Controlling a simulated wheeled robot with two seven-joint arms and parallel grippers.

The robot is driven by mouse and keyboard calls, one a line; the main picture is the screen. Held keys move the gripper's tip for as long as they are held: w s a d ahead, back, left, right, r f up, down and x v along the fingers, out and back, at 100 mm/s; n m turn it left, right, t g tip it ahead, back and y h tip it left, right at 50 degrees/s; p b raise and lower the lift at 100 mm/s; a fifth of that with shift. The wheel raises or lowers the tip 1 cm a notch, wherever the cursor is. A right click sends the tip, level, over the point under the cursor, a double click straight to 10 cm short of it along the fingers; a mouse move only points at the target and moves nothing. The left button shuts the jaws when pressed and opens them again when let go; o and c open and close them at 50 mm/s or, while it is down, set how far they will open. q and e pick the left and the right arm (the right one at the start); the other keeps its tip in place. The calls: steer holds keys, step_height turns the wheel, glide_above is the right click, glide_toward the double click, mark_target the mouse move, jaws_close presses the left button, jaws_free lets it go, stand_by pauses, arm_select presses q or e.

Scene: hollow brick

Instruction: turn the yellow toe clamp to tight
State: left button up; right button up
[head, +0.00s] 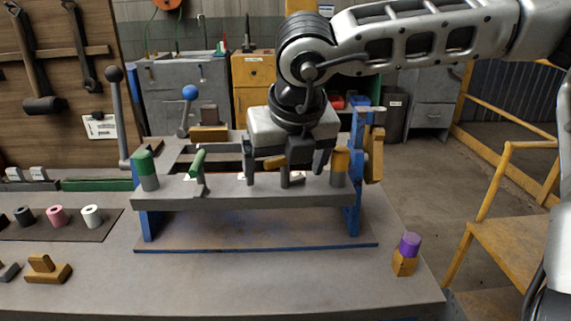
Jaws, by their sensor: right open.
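The rail of a blue-legged fixture (240,197) carries several small toe clamps. The yellow toe clamp's handle (274,162) shows as a short, nearly level yellow-brown bar, partly hidden by my gripper. My right gripper (285,163) points down over the rail at this clamp, with its fingers apart. I cannot tell whether a finger touches the handle. A green-handled clamp (198,162) stands to the left with its handle tilted. My left gripper is not in view.
A green-topped post (145,168) and an orange-topped post (340,165) stand at the rail's ends. A blue-knobbed lever (189,94) rises behind. A purple-topped block (407,254) stands at front right. The front of the table is mostly clear.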

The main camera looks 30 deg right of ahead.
steer(key=c, duration=0.9)
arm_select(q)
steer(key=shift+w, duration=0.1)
arm_select(e)
steer(key=shift+c, duration=0.2)
steer(key=shift+n+b, duration=0.5)
steer(key=shift+b, duration=0.3)
steer(key=shift+n+y+b, duration=0.6)
steer(key=shift+n+b, duration=0.4)
steer(key=shift+n, duration=0.1)
steer(key=n+y, duration=0.1)
steer(key=n, duration=0.1)
steer(key=shift+n+b, duration=0.4)
steer(key=n+y, duration=0.1)
steer(key=n, duration=0.3)
steer(key=shift+w+r+g+y+p, duration=0.1)
steer(key=shift+r+g+y+p, duration=0.1)
steer(key=shift+g+y+p, duration=0.15)
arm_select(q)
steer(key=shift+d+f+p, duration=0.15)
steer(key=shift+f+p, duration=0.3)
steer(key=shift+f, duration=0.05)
arm_select(e)
steer(key=shift+n+g+y, duration=0.25)
steer(key=shift+n+y, duration=0.1)
steer(key=shift+n, duration=1.05)
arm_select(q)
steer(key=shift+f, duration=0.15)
